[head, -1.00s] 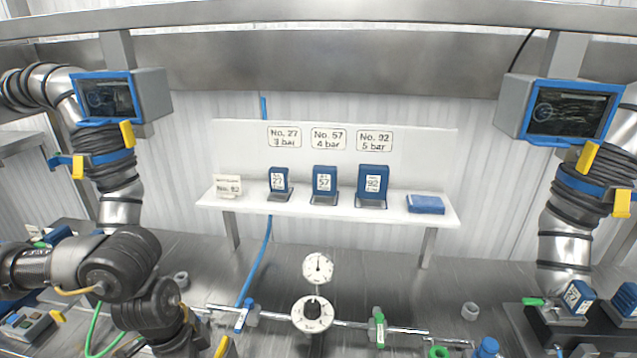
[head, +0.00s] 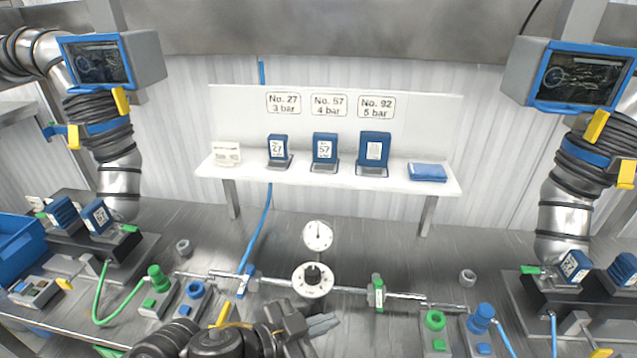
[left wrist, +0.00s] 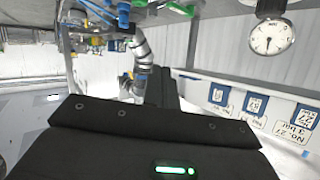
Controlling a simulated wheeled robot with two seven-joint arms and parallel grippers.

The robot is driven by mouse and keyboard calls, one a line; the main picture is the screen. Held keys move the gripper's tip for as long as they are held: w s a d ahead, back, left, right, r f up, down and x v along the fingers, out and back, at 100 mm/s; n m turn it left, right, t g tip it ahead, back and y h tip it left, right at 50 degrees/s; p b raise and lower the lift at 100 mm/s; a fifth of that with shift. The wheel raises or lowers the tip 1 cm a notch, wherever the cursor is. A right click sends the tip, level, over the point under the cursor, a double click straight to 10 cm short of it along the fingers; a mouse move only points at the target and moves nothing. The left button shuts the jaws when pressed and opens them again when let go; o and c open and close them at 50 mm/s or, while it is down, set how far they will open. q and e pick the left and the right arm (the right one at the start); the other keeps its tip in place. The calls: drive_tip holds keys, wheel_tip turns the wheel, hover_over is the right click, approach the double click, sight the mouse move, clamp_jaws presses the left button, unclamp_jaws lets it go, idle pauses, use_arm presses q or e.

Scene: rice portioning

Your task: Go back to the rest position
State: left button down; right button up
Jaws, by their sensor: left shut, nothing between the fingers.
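My left gripper (head: 326,323) is at the bottom middle of the head view, low over the bench, its fingers pointing right. It is shut and empty. It is in front of the round white dial (head: 313,279) on the pipe, apart from it as far as I can tell. In the left wrist view a black housing with a green light fills the lower part, and the fingertips cannot be made out. My right gripper is not in view.
A pipe with a blue lever (head: 246,282), a green valve (head: 377,292) and a gauge (head: 317,235) crosses the bench. Blue-fitted fixtures (head: 98,218) stand left and others (head: 574,266) right. A white shelf (head: 330,178) with numbered blue blocks stands behind.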

use_arm(q)
drive_tip(key=s+a+f+n+t+y, duration=0.1)
drive_tip(key=s+a+f+n+y, duration=0.1)
drive_tip(key=a+f+n+y, duration=0.95)
drive_tip(key=s+a+f+g, duration=0.2)
drive_tip(key=s+a+f, duration=0.2)
drive_tip(key=s+a, duration=0.25)
drive_tip(key=s+a+f+g, duration=0.3)
drive_tip(key=s+a+f, duration=0.1)
drive_tip(key=s+a, duration=0.25)
wheel_tip(320, 180, down, 30)
drive_tip(key=s+a+g+b, duration=0.1)
drive_tip(key=s+b, duration=0.1)
drive_tip(key=b, duration=0.1)
drive_tip(key=s+a+f+g+b, duration=0.1)
drive_tip(key=s+a+f, duration=0.1)
drive_tip(key=s+f, duration=1.4)
drive_tip(key=shift+a+f+m+g, duration=0.3)
drive_tip(key=shift+a+m, duration=0.05)
drive_tip(key=shift+a, duration=0.05)
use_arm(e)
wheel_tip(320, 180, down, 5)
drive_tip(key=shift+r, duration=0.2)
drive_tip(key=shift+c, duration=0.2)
